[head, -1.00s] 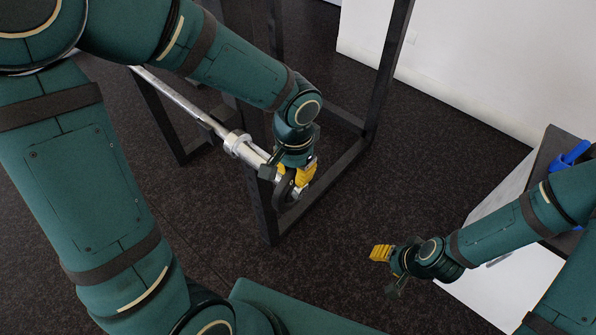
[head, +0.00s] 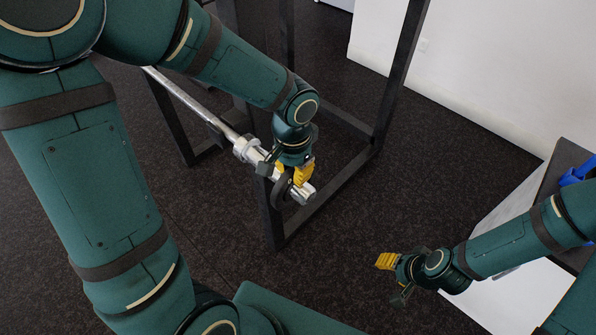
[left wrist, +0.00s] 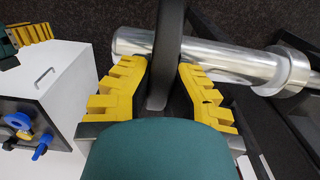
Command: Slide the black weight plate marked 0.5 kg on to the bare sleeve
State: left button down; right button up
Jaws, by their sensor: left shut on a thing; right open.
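The black weight plate (head: 281,194) is held edge-on by my left gripper (head: 293,177); its marking does not show. The bare metal sleeve (head: 305,192) sticks out past the plate on the near end. In the left wrist view, the plate (left wrist: 168,45) stands upright between the yellow fingers of my left gripper (left wrist: 164,85). The shiny sleeve (left wrist: 225,60) shows on both sides of it, so the plate appears to be around the sleeve, near its free end and apart from the collar (left wrist: 292,72). My right gripper (head: 391,279) is open and empty, well to the right.
The bar (head: 195,104) rests on a dark metal frame (head: 272,215), whose uprights stand close to my left arm. A white cabinet with a dark top (head: 560,160) and blue items (head: 577,174) is at the right. The floor between is clear.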

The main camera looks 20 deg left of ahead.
aim_at(253, 147)
pick_arm(q)
jog(key=shift+w+a, duration=0.3)
jog(key=shift+a, duration=0.4)
jog(key=shift+a, duration=0.1)
jog(key=shift+w+a+p, duration=0.25)
jog(key=shift+w+a, duration=0.1)
jog(key=shift+a, duration=0.55)
jog(key=shift+w+a+p, duration=0.25)
jog(key=shift+w+a, duration=0.05)
jog(key=shift+a, duration=0.6)
jog(key=shift+w+a+p, duration=0.15)
jog(key=shift+w+a, duration=0.1)
jog(key=shift+a, duration=0.35)
jog(key=shift+w+a+p, duration=0.15)
jog(key=shift+w+a, duration=0.05)
jog(key=shift+a, duration=0.45)
jog(key=shift+w+a+p, duration=0.15)
jog(key=shift+w+a, duration=0.1)
jog(key=shift+a, duration=0.35)
jog(key=shift+a, duration=0.1)
jog(key=shift+w+a+p, duration=0.25)
jog(key=shift+w+a, duration=0.1)
jog(key=shift+a, duration=0.55)
jog(key=shift+w+a+p, duration=0.25)
jog(key=shift+w+a, duration=0.1)
jog(key=shift+a, duration=0.55)
jog(key=shift+a, duration=0.2)
